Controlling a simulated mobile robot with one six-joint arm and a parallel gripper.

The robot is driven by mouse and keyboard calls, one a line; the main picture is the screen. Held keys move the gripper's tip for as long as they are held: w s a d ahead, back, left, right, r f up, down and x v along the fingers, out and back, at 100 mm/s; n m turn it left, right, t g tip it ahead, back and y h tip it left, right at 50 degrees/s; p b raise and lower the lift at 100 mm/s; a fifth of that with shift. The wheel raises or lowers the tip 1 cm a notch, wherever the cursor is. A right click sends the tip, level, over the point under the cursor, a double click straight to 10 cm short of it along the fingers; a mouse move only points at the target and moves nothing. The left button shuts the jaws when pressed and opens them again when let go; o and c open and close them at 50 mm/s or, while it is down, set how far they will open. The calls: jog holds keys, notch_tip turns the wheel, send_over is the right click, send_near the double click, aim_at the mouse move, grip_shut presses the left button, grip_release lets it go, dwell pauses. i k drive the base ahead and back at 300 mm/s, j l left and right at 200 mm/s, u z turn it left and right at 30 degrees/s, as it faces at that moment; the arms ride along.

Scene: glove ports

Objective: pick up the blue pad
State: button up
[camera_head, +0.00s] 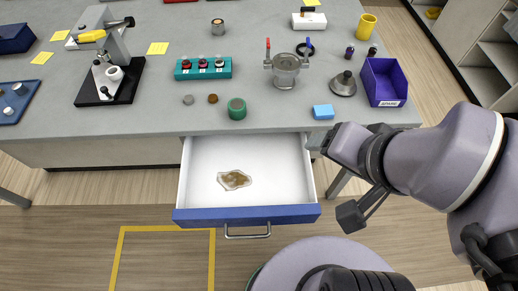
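The blue pad (323,112) is a small light-blue block lying flat on the grey bench top near its front edge, left of the purple bin. My arm reaches in from the right, and its end with my gripper (325,143) is just in front of and below the pad in the picture, apparently apart from it. The fingers are not clearly visible, so I cannot tell whether they are open or shut. Nothing is seen held.
An open white drawer with a blue front (246,216) juts out below the bench, with a brown-stained patch inside. Close to the pad are a purple bin (384,82), a grey metal dome (343,84), a green ring (237,109) and a steel pot (285,70).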

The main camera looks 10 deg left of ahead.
aim_at(324, 112)
jog(key=i+l+u, duration=0.15)
jog(key=l+u, duration=0.25)
jog(key=i+l+u, duration=0.1)
jog(key=l+u, duration=0.35)
jog(key=l, duration=0.2)
jog(key=l+u, duration=0.4)
jog(key=l, duration=0.15)
jog(key=k+l+u, duration=0.1)
jog(key=l+u, duration=0.3)
jog(key=l, duration=0.15)
jog(key=k+l+u, duration=0.15)
jog(key=l+u, duration=0.3)
jog(key=i+l, duration=0.1)
jog(key=i, duration=0.4)
